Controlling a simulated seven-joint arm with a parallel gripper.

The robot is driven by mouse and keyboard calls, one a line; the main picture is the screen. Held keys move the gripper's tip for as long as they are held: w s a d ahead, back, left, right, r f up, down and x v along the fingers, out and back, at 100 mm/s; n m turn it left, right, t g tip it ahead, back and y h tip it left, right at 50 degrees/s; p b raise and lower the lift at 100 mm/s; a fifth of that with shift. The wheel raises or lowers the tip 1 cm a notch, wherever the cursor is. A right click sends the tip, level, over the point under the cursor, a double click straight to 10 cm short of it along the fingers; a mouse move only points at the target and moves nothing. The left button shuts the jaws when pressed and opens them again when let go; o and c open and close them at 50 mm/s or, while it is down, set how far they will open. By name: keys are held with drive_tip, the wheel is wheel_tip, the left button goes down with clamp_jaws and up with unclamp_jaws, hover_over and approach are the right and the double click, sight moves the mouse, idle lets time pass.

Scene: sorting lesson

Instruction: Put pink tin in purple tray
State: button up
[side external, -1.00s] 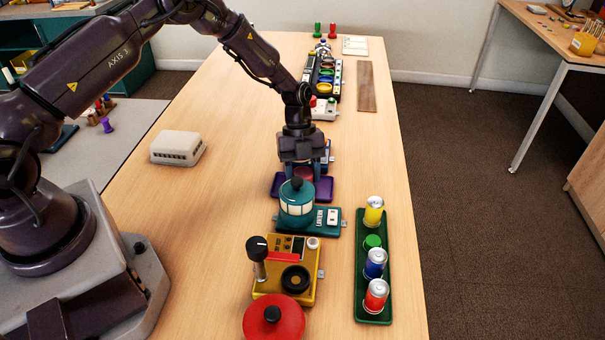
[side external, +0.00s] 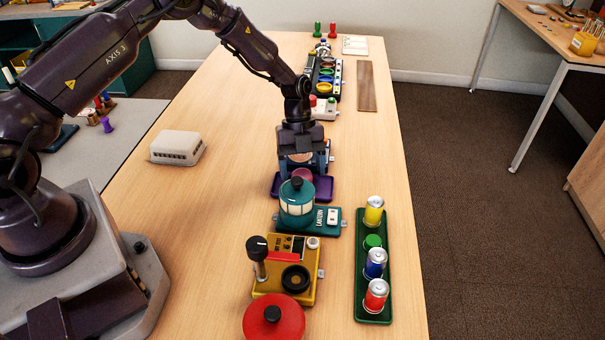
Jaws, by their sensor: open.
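The purple tray (side external: 323,188) lies on the table below my gripper, behind the teal lantern unit. The pink tin (side external: 302,175) is at the purple tray, low over its middle, and seems to rest in it. The lantern's top hides part of the tin's front, so its contact with the tray cannot be seen fully. My gripper (side external: 304,167) points down just above and behind the tin, with its fingers apart. The tin's top shows below the gripper body, and the gripper does not appear closed on it.
The teal lantern unit (side external: 297,205) stands close in front of the tray. Nearer are a yellow control box (side external: 285,285) and a red lidded thing (side external: 273,320). A green rack (side external: 373,300) with several cans lies at right. A white box (side external: 178,147) sits left, with clear table around it.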

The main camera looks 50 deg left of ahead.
wheel_tip(320, 180, up, 21)
drive_tip(key=s+a+n+t+y, duration=0.1)
drive_tip(key=s+a+n+y, duration=0.1)
drive_tip(key=n, duration=0.3)
drive_tip(key=s+d+r+n+t+y, duration=0.1)
drive_tip(key=s+d+r+n+t, duration=0.1)
drive_tip(key=s+r+n, duration=0.5)
drive_tip(key=s+r+n+t, duration=0.2)
drive_tip(key=s+n, duration=0.3)
drive_tip(key=s, duration=0.3)
drive_tip(key=s+d+r+n+t+y, duration=0.1)
drive_tip(key=s+r+n+t, duration=0.1)
drive_tip(key=s+n, duration=0.4)
drive_tip(key=shift+s+r+t, duration=0.15)
drive_tip(key=shift+s+t, duration=0.15)
drive_tip(key=shift+s, duration=0.95)
